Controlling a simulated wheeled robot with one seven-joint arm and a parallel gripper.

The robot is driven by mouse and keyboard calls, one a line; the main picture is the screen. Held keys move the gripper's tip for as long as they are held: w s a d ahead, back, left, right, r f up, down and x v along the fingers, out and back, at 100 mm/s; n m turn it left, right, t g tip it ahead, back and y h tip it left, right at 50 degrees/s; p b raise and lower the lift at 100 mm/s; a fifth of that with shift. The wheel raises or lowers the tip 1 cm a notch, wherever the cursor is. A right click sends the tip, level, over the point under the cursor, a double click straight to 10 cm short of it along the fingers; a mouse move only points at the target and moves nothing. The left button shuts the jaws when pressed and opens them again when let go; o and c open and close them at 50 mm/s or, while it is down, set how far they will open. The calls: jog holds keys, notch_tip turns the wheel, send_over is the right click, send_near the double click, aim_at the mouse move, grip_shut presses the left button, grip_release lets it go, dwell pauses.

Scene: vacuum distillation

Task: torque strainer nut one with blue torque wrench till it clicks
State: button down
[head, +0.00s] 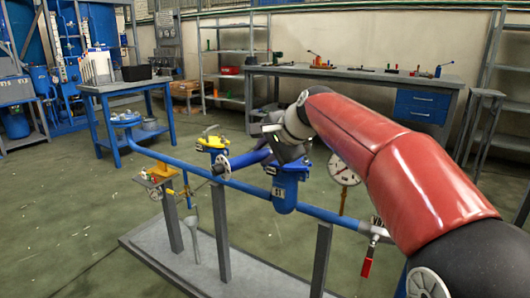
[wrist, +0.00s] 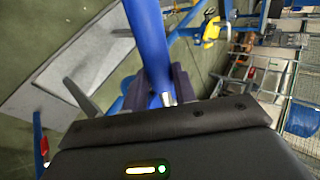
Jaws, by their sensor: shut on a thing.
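My gripper (head: 284,147) is above the blue strainer (head: 285,192) on the pipe line in the head view. In the wrist view the dark fingers (wrist: 161,88) are shut on the blue torque wrench (wrist: 147,40), near a silver part of it. The wrench runs away from the fingers toward the top of the wrist view. In the head view a dark blue bar, apparently the wrench (head: 250,158), sticks out to the left of my gripper. Strainer nut one and the wrench's working end are hidden, so I cannot tell whether they touch.
A blue pipe (head: 240,184) on grey posts runs past the strainer. A yellow-topped valve (head: 212,142) and a round gauge (head: 343,170) are close by. A red-handled valve (head: 367,266) is at the right. A workbench (head: 350,75) stands behind. The floor at left is clear.

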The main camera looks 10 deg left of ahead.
jog(key=shift+f+b, duration=1.1)
jog(key=shift+f, duration=0.45)
dwell(0.5)
jog(key=shift+w+a+r+m+t+h+p, duration=0.1)
jog(key=shift+w+a+m+t+h+p, duration=0.25)
jog(key=shift+a+p, duration=0.45)
jog(key=shift+w+a+m+p, duration=0.3)
jog(key=shift+w+m+p, duration=0.2)
jog(key=shift+p, duration=0.4)
jog(key=shift+w+a+m+t+h+p, duration=0.35)
jog(key=shift+a+m+h+p, duration=0.1)
jog(key=shift+p, duration=0.65)
jog(key=shift+w+a+f+m, duration=0.2)
jog(key=shift+w+a+m, duration=0.2)
jog(key=shift+w+a, duration=0.1)
